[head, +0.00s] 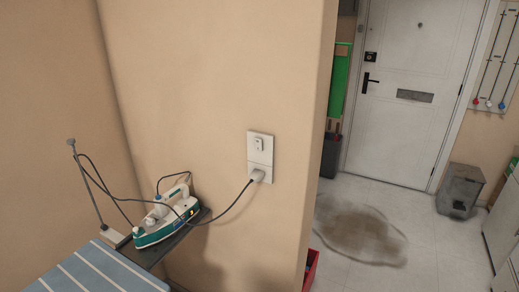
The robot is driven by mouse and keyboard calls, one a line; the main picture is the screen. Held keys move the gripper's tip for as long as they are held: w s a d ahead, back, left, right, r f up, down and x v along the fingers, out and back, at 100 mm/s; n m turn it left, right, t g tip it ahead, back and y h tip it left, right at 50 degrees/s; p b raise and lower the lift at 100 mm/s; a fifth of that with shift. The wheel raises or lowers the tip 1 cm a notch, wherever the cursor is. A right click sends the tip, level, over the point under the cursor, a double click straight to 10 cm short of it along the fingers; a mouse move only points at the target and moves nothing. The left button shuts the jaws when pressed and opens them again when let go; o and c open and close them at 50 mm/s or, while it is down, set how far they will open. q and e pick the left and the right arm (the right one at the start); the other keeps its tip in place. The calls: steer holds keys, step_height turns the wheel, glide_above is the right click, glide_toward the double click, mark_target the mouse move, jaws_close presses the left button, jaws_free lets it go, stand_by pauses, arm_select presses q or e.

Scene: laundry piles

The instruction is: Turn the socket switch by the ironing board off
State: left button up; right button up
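The socket plate (261,151) is white and upright on the beige wall, right of the ironing board. The switch (260,144) is on its upper half; its position is too small to tell. A plug (257,175) sits in the lower half, with a dark cord running left to the iron. The ironing board (92,274) has a blue striped cover and shows at the lower left. A teal and white iron (168,216) rests on the dark stand at its end, with a small orange light showing. Neither of my grippers is in view.
The wall ends at a corner (322,150) right of the socket. Beyond it are a white door (410,80), a brown stain (360,234) on the tiled floor, and a grey bin (459,190). A red container (311,267) stands low by the corner.

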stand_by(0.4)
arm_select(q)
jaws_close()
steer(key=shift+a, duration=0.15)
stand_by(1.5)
